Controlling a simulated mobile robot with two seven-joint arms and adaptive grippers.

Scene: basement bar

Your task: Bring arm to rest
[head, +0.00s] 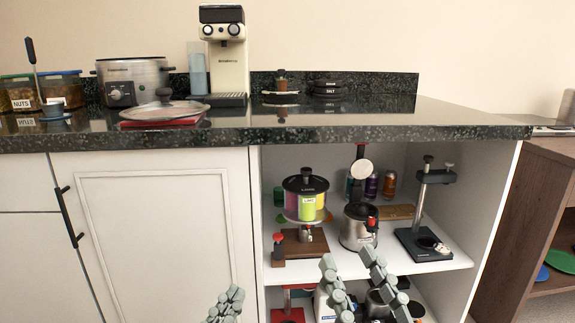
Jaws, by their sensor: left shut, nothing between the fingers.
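My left gripper (232,294) shows at the bottom edge, left of the open shelf, in front of the white cabinet door (155,235). Its fingers are together with nothing between them. My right gripper (348,258) rises from the bottom edge in front of the open shelf unit. Its two fingers stand apart and I see nothing held between them. The rest of both arms is out of view. I cannot tell whether the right fingers touch the shelf.
A dark stone counter (350,128) runs above, bearing a coffee machine (224,60), a slow cooker (130,82) and a lidded pan (164,110). The shelf (330,262) holds a colourful canister (304,200), a metal grinder (357,225) and a black stand (424,243). A wooden cabinet (545,180) stands right.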

